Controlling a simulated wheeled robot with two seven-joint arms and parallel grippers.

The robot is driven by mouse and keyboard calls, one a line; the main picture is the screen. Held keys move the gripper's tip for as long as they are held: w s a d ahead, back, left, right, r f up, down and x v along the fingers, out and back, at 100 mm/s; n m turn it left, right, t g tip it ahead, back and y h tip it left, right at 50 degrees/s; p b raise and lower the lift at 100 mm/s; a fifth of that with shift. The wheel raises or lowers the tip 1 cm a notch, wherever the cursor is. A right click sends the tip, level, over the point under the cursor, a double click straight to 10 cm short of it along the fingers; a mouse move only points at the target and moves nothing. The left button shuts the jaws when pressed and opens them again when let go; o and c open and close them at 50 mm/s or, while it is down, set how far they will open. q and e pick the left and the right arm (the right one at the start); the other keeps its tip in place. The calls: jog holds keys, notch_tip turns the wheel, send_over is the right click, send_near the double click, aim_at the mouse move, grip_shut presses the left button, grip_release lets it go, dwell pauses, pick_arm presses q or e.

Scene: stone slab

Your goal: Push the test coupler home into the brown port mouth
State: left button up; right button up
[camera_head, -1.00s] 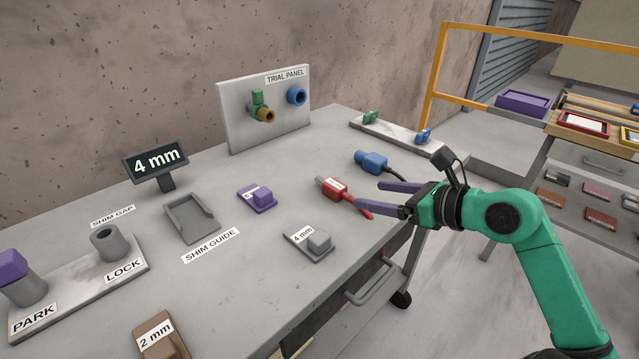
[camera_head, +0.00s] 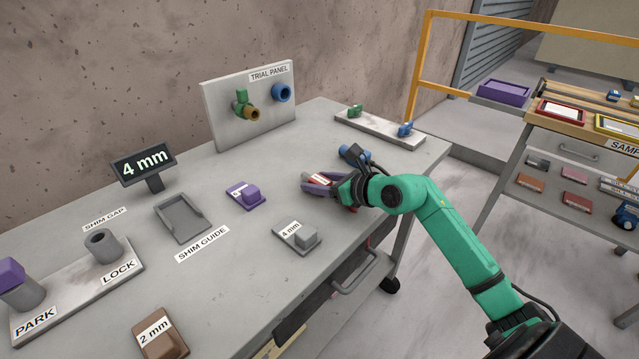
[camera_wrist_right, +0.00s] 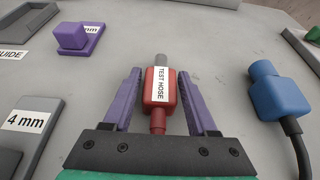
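The test coupler is a red block with a grey nose and a "TEST HOSE" label (camera_wrist_right: 160,88). It lies on the grey bench, nose pointing away from my wrist. My right gripper (camera_wrist_right: 160,75) is open, with one purple finger on each side of the coupler and a gap showing on both sides. In the head view my right gripper (camera_head: 314,183) is low over the bench and partly hides the coupler. The brown port mouth (camera_head: 251,114) sticks out of the upright trial panel (camera_head: 225,125), below a green valve handle (camera_head: 241,97). My left gripper is out of view.
A blue coupler (camera_wrist_right: 277,92) with a dark cable lies right of the red one. A blue port (camera_head: 282,92) is on the panel. A purple shim (camera_head: 245,194), a grey 4 mm shim (camera_head: 297,236) and a shim guide (camera_head: 183,218) lie left. Bench before the panel is clear.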

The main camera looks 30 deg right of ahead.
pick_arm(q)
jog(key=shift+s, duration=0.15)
pick_arm(e)
grip_shut()
